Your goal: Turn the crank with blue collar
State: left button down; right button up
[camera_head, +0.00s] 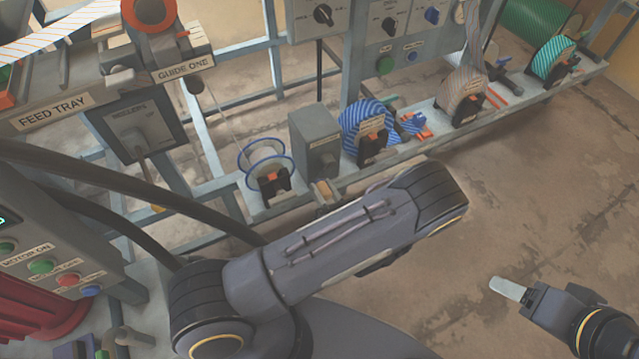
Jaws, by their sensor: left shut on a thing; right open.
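I cannot make out a crank with a blue collar for certain. A small tan, knob-like part (325,192) sits at the front of the grey box (315,143) on the low rail, partly behind my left forearm. My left forearm crosses the middle of the view, and my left gripper is hidden behind it, so its hold cannot be seen. My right gripper (512,289) is at the lower right, above the bare floor, open and empty, with one pale finger clearly visible. It is well apart from the rail and the box.
A reel with blue rims (265,165) and a blue striped roll (362,122) flank the grey box. More rolls stand further along the rail (520,108). Floor at right is clear.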

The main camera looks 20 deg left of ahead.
pick_arm(q)
jog(key=m, duration=0.1)
jog(key=s+a+r+m+p, duration=0.1)
jog(key=shift+r+m+p, duration=0.2)
jog(key=shift+m+p, duration=0.1)
jog(key=shift+m, duration=0.1)
notch_tip(320, 180, up, 8)
jog(key=m+p, duration=0.3)
jog(key=m, duration=0.2)
jog(key=m+p, duration=0.2)
jog(key=m, duration=0.3)
jog(key=m+p, duration=0.3)
jog(key=m, duration=0.2)
jog(key=shift+f+p, duration=0.25)
jog(key=shift+p, duration=0.1)
jog(key=m, duration=0.1)
jog(key=r+m+p, duration=0.1)
jog(key=m, duration=0.1)
jog(key=shift+w+d, duration=0.4)
jog(key=shift+w+d+r+m, duration=0.15)
jog(key=shift+w+d+m, duration=0.15)
jog(key=shift+m, duration=0.7)
jog(key=c, duration=1.1)
grip_release()
